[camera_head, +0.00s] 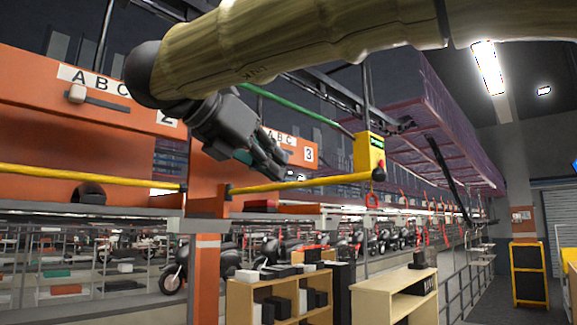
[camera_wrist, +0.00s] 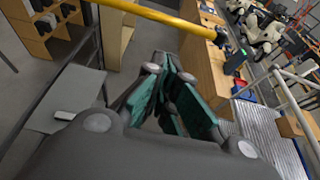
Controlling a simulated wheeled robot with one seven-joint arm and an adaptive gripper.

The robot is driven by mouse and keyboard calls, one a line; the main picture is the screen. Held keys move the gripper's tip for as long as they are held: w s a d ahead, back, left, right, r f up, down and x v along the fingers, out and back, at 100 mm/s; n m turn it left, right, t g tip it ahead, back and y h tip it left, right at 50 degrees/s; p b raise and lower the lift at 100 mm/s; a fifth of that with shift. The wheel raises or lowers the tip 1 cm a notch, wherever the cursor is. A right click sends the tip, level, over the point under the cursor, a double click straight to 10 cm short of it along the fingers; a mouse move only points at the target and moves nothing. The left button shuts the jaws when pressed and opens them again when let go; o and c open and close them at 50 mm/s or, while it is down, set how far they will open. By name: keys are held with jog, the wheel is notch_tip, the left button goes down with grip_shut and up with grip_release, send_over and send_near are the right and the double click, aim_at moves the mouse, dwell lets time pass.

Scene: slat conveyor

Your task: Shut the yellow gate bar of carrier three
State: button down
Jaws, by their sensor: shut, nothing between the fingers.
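Carrier three (camera_head: 291,148) is orange, with a plate reading 3, right of carrier two. Its yellow gate bar (camera_head: 310,183) starts at a dark pivot on the carrier's left post and runs right to a dark end knob, past the carrier's right side, so it seems to stand swung out. My gripper (camera_head: 283,172) is shut and empty, its fingertips close above the bar's middle; I cannot tell if they touch. In the wrist view the bar (camera_wrist: 165,18) crosses the top, beyond my gripper's green-padded fingers (camera_wrist: 178,90), with its dark end at the right.
Carrier two (camera_head: 60,100) is at the left, its yellow bar (camera_head: 90,177) lying across its front. A yellow control box (camera_head: 369,153) hangs close to the gate bar's end. A red item (camera_head: 261,205) lies on carrier three's shelf. Wooden shelves (camera_head: 280,295) stand below.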

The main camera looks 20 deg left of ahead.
jog(key=p, duration=0.6)
send_near(318, 183)
jog(key=w+d+f, duration=0.3)
jog(key=d+f, duration=0.1)
jog(key=shift+w+d+p, duration=0.15)
jog(key=shift+w+p, duration=0.2)
jog(key=shift+w, duration=0.4)
